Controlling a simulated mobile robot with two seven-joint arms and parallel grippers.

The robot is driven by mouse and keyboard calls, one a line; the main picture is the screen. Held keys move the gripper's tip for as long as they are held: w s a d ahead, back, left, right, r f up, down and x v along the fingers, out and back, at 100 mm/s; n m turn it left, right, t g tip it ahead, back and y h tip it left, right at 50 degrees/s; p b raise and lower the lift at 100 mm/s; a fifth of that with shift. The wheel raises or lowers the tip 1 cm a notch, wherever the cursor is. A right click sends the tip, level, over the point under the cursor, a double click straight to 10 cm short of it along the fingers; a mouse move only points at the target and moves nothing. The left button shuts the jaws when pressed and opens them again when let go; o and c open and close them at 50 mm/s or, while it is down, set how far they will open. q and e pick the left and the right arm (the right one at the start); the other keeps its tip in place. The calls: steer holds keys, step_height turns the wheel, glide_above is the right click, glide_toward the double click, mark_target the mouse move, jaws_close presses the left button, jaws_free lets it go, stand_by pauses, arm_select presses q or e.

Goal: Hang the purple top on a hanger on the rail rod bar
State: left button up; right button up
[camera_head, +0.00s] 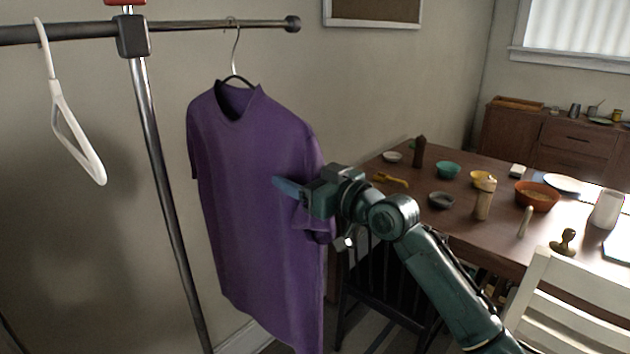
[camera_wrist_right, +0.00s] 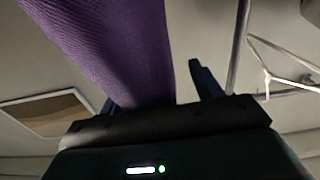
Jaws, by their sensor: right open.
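The purple top (camera_head: 245,200) hangs on a hanger (camera_head: 235,55) whose metal hook is over the rail rod bar (camera_head: 215,24), near the bar's right end. My right gripper (camera_head: 290,190) is open at the top's right sleeve side, with purple cloth near its fingers. In the right wrist view the purple top (camera_wrist_right: 110,45) passes down between the two dark fingers, and the jaws are not closed on it. My left gripper is not in view.
A white empty hanger (camera_head: 75,135) hangs further left on the bar. A metal upright post (camera_head: 165,200) stands between the hangers. A wooden table (camera_head: 480,225) with bowls and bottles is at the right, with a dark chair (camera_head: 385,290) and a white chair (camera_head: 570,295) beside it.

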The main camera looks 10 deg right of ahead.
steer(key=b+v, duration=0.3)
steer(key=v, duration=0.9)
steer(key=s+f+m+g+h+p, duration=0.1)
steer(key=s+f+m+h, duration=0.15)
steer(key=f, duration=0.85)
steer(key=s+f+m+h+p, duration=0.1)
steer(key=s+f+h+p, duration=0.15)
steer(key=f, duration=0.75)
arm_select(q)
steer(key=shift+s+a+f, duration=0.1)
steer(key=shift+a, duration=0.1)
arm_select(e)
steer(key=s+a+f+g+h, duration=0.2)
steer(key=s+a+f+g, duration=0.1)
steer(key=s+f, duration=1.2)
steer(key=shift+s+f+m, duration=0.25)
steer(key=shift+s+m, duration=0.1)
steer(key=shift+s, duration=0.85)
steer(key=shift+a, duration=0.1)
